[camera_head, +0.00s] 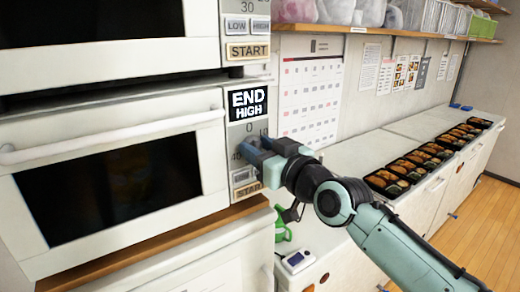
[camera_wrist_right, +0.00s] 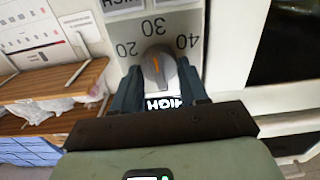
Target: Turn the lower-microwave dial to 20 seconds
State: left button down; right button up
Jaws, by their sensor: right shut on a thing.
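The lower microwave (camera_head: 215,112) has a white front, a dark window and a handle bar. Its display (camera_head: 249,103) reads END HIGH. My right gripper (camera_head: 253,160) is at its control panel, with the fingers over the dial. In the head view the gripper hides the dial, with 0 above and 40 to the left. In the right wrist view, which shows the panel upside down, the grey dial (camera_wrist_right: 157,70) sits between the fingertips of my right gripper (camera_wrist_right: 158,88), which is shut on it. An orange mark shows on the dial, near printed 20, 30 and 40. My left gripper is not in view.
The upper microwave (camera_head: 115,38) stands directly above. A START button (camera_head: 247,190) is below the gripper. Several bento trays (camera_head: 388,181) line the counter beyond.

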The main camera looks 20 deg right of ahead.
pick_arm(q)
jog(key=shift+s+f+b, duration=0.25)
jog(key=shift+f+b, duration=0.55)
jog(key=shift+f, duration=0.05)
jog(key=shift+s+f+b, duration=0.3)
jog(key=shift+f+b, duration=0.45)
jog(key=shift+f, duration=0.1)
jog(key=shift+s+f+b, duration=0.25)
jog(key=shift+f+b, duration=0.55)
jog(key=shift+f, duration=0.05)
pick_arm(e)
jog(key=shift+a+f+n, duration=0.1)
jog(key=shift+n, duration=2.75)
jog(key=shift+a+f+n, duration=0.1)
jog(key=shift+n, duration=2.75)
jog(key=o, duration=1)
jog(key=shift+s+r, duration=0.1)
jog(key=shift+s, duration=0.05)
pick_arm(q)
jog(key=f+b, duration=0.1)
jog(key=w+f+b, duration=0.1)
jog(key=b, duration=0.1)
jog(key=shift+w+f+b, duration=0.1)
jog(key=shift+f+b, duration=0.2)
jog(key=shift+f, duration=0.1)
pick_arm(e)
jog(key=v, duration=1.3)
jog(key=shift+s, duration=0.1)
